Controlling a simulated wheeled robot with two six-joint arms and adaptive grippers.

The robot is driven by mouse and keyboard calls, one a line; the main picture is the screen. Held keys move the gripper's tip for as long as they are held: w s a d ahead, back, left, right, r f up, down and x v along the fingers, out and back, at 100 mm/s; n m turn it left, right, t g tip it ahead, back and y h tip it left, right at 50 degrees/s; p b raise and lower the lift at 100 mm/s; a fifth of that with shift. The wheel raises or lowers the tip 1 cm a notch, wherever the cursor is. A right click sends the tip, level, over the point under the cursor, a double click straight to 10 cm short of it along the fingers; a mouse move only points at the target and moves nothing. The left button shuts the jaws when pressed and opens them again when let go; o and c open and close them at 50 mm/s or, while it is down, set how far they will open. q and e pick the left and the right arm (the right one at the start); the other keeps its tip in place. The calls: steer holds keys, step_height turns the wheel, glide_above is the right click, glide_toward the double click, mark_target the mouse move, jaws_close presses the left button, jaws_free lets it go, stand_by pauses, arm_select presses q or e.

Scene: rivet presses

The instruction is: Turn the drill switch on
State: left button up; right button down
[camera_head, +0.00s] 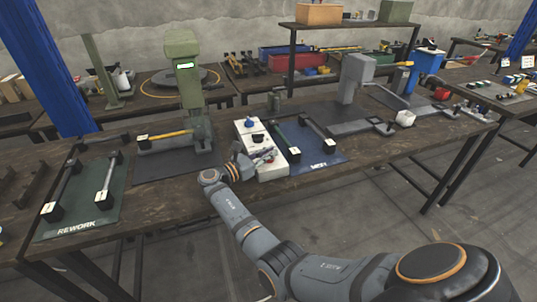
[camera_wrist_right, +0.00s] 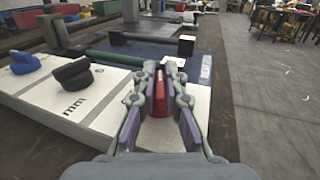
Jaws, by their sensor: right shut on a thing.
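A white control box (camera_head: 273,172) stands on the workbench in the head view, and it fills the left of the wrist view (camera_wrist_right: 105,118). It carries a blue knob (camera_head: 249,122) and a black knob (camera_head: 258,138); the wrist view also shows the blue knob (camera_wrist_right: 24,62) and the black knob (camera_wrist_right: 73,73). My right gripper (camera_head: 262,157) is at the near end of the box. In the wrist view my right gripper (camera_wrist_right: 159,88) is closed around a red switch piece (camera_wrist_right: 160,95) on the box. Which way the switch points is unclear. My left gripper is out of view.
A blue mat (camera_head: 325,160) with dark-ended bars lies right of the box. A green press (camera_head: 186,75) stands behind left, and a grey press (camera_head: 355,78) at right. A green REWORK mat (camera_head: 85,222) is at far left. The bench's front edge is close to my arm.

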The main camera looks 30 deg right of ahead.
steer(key=c, duration=1.4)
jaws_free()
steer(key=a, duration=0.7)
steer(key=shift+s+a, duration=0.25)
steer(key=shift+s, duration=0.15)
